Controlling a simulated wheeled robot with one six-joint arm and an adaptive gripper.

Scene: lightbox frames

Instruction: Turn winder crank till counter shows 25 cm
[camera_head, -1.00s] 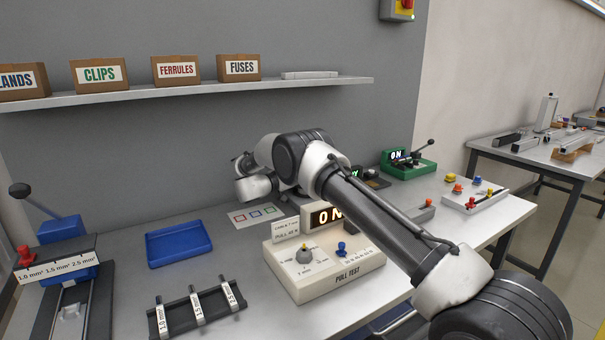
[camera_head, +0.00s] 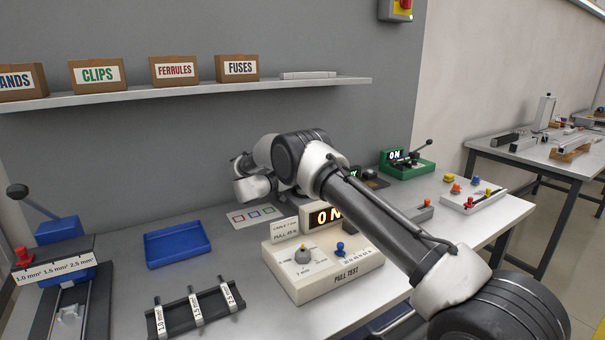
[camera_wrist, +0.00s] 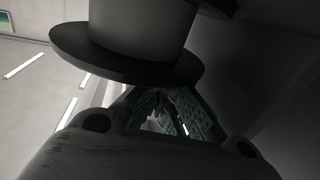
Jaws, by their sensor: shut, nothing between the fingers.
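No winder can be told for sure, and no counter showing centimetres is readable. A green unit (camera_head: 408,170) with a lit "ON" display stands at the back right of the bench. A black crank-like lever with a ball end (camera_head: 430,143) rises from it. My arm crosses the head view and hides part of the bench; my gripper cannot be made out there. In the wrist view my gripper (camera_wrist: 165,118) is shut and empty, its fingers dark and partly hidden. A large dark flanged cylinder (camera_wrist: 125,60) fills the upper part close to the camera; I cannot tell what it is.
A white pull-test box (camera_head: 325,285) stands mid-bench, partly behind my arm. A blue tray (camera_head: 178,262), a black rack (camera_head: 175,325) and a blue lever press (camera_head: 60,232) are to the left. A white block with coloured knobs (camera_head: 470,205) is at right. A shelf (camera_head: 200,92) hangs above.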

